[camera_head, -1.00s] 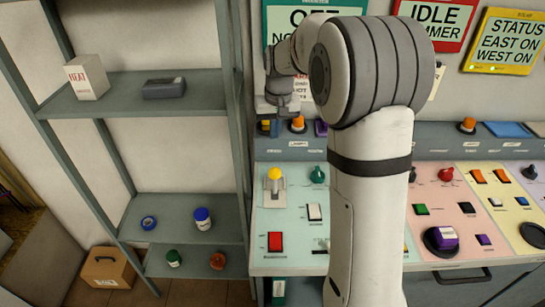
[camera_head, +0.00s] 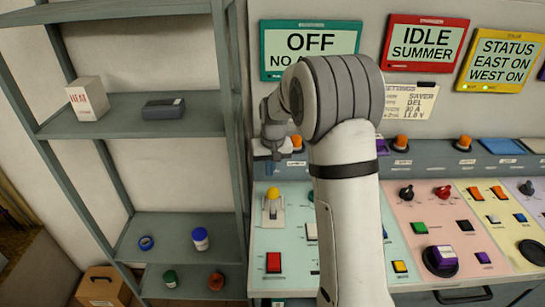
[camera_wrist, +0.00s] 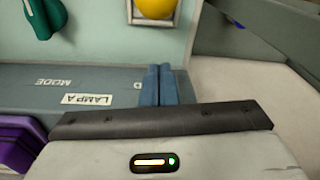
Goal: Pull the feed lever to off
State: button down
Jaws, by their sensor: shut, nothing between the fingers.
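The feed lever (camera_head: 273,207) has a yellow ball knob and a pale plate, and stands at the left of the mint-green panel section. Its knob (camera_wrist: 154,8) also shows at the top edge of the wrist view, cut off by the frame. My gripper (camera_head: 270,167) is just behind and above the lever, by the grey ledge. In the wrist view my blue-grey fingertips (camera_wrist: 160,84) are together, empty and apart from the knob. They partly hide a label on the ledge. The green screen (camera_head: 310,50) above reads "OFF", with its lower line partly hidden by my arm.
Grey shelves (camera_head: 140,127) stand close to the left of the console. Orange, purple and blue items line the ledge, with a purple one (camera_wrist: 14,143) near my gripper. A dark green knob (camera_wrist: 42,20) sits beside the lever. Several switches fill the panel (camera_head: 430,195).

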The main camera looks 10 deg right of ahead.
aim_at(273, 202)
notch_tip(273, 202, down, 2)
jog(key=shift+w+f, duration=0.1)
jog(key=shift+f+p, duration=0.25)
jog(key=shift+p, duration=0.05)
jog(key=s, duration=0.1)
jog(key=s+r, duration=0.1)
jog(key=s, duration=0.1)
jog(key=shift+s+p, duration=0.25)
jog(key=shift+p, duration=0.15)
jog(key=shift+s+f, duration=0.1)
jog(key=shift+f, duration=0.05)
jog(key=shift+s, duration=0.1)
